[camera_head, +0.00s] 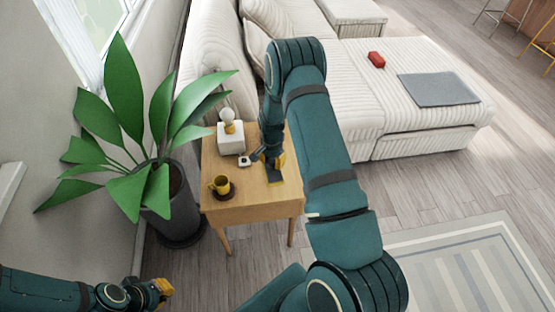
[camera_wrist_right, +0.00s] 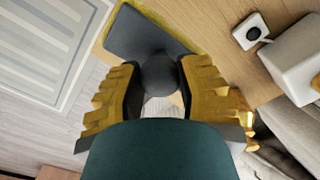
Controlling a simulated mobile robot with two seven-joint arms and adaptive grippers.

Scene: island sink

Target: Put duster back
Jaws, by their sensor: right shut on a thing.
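The duster shows in the right wrist view as a dark grey flat plate (camera_wrist_right: 140,32) with a yellow fringe and a round dark knob. In the head view its dark plate (camera_head: 274,175) is at the right part of the small wooden table (camera_head: 240,208). My right gripper (camera_head: 268,157) is above the table, and in the wrist view its yellow-padded fingers (camera_wrist_right: 158,88) are shut on the knob from both sides. Whether the plate touches the tabletop is unclear. My left gripper (camera_head: 163,290) is low at the left, away from the table; its finger opening cannot be made out.
A potted plant (camera_head: 170,195) crowds the left side. A cream sofa (camera_head: 390,85) is behind and right.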

